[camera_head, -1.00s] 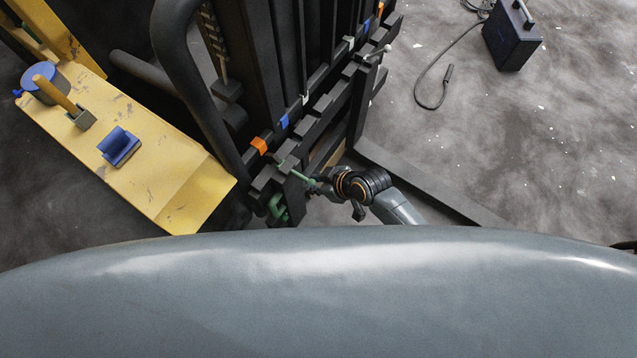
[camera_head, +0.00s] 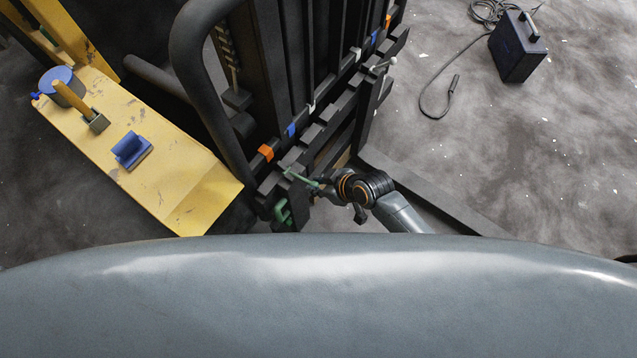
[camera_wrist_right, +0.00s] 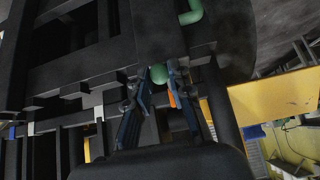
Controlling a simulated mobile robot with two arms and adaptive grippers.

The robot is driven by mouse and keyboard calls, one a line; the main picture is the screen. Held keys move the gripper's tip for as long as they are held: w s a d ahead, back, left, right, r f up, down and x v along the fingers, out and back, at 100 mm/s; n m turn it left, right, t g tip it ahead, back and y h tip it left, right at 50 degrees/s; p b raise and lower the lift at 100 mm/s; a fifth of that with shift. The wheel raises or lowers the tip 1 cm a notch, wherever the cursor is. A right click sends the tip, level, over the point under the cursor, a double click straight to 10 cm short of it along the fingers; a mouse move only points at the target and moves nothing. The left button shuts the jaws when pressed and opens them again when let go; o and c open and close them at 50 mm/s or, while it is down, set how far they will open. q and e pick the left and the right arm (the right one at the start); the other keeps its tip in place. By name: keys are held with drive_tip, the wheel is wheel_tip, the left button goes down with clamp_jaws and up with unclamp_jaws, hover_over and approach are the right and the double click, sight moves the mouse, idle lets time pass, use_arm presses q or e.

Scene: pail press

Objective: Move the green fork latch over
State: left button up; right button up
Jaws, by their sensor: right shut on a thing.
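The green fork latch (camera_head: 302,179) is a thin green rod at the near end of the dark forklift carriage in the head view. My right gripper (camera_head: 322,188) is at the rod's right end. In the right wrist view, the fingertips of my right gripper (camera_wrist_right: 159,77) are on either side of a round green knob of the latch (camera_wrist_right: 158,73). They are shut on it. The exact contact is small and dark. My left gripper is not in view.
The black carriage bar has orange (camera_head: 266,152) and blue (camera_head: 291,130) clips. A green bent piece (camera_head: 283,211) hangs below the latch. A dark box (camera_head: 518,47) with a cable stands on open floor at right.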

drive_tip(key=shift+w+r, duration=0.1)
drive_tip(key=shift+r, duration=0.05)
drive_tip(key=shift+w+a+r+p, duration=0.2)
drive_tip(key=shift+a+r+p, duration=0.1)
drive_tip(key=shift+r+p, duration=0.35)
drive_tip(key=shift+w+a+r+p, duration=0.15)
drive_tip(key=shift+a+r+p, duration=0.1)
drive_tip(key=shift+r+p, duration=0.3)
drive_tip(key=shift+r, duration=0.1)
drive_tip(key=shift+w+a+r+p, duration=0.35)
drive_tip(key=shift+a+r+p, duration=0.1)
drive_tip(key=shift+r, duration=0.1)
drive_tip(key=shift+w+a+r+p, duration=0.3)
drive_tip(key=shift+a+r, duration=0.1)
drive_tip(key=shift+r, duration=0.15)
drive_tip(key=o, duration=0.9)
drive_tip(key=shift+f, duration=0.1)
drive_tip(key=shift+o, duration=0.2)
drive_tip(key=shift+s, duration=0.1)
